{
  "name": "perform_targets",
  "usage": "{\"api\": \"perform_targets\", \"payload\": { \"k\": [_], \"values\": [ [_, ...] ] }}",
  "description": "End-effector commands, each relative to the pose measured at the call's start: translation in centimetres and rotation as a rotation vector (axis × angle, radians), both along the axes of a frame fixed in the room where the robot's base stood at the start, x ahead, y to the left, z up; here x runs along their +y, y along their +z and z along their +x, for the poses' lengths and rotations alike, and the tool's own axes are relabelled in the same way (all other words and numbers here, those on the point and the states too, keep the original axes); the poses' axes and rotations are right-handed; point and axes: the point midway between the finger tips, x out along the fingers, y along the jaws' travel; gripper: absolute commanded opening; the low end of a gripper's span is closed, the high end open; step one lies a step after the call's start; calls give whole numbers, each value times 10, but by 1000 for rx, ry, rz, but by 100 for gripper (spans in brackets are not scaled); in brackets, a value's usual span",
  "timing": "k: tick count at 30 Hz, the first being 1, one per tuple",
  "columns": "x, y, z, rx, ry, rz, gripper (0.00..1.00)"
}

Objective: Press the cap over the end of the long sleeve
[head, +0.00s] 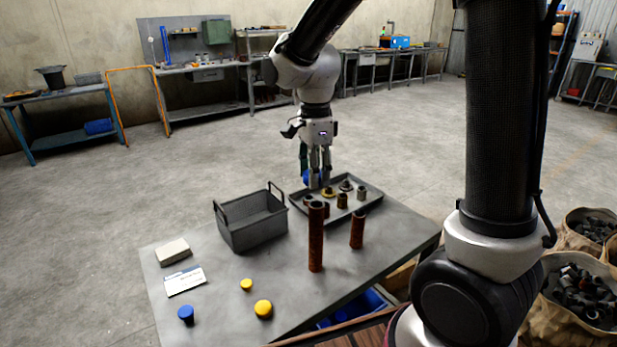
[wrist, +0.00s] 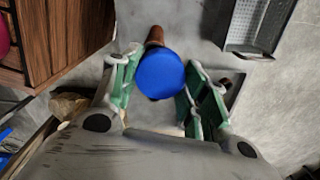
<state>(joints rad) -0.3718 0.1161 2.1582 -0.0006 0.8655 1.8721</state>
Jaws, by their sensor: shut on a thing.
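My gripper (head: 316,182) points down over the tray side of the table and is shut on a blue cap (head: 307,178). In the wrist view the round blue cap (wrist: 158,75) sits between the green finger pads. A rust-brown sleeve (wrist: 155,37) shows partly behind the cap there; I cannot tell for sure which sleeve it is. In the head view the long rust-brown sleeve (head: 316,242) stands upright on the table, its top just below the fingertips in the picture. I cannot tell whether cap and sleeve touch.
A shorter brown sleeve (head: 357,230) stands to the right. A grey bin (head: 250,232) is at left, and a shallow tray (head: 372,204) with small parts lies behind. Another blue cap (head: 186,314) and yellow caps (head: 263,309) lie near the front left.

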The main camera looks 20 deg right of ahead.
Motion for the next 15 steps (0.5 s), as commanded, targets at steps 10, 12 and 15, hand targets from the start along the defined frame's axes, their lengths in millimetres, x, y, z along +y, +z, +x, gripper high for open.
{"api": "perform_targets", "payload": {
  "k": [10,12,15],
  "values": [
    [-4,-18,-10,1,48,0,28],
    [-4,-25,-10,3,48,-1,28],
    [-4,-35,-10,2,48,0,28]
  ]
}}
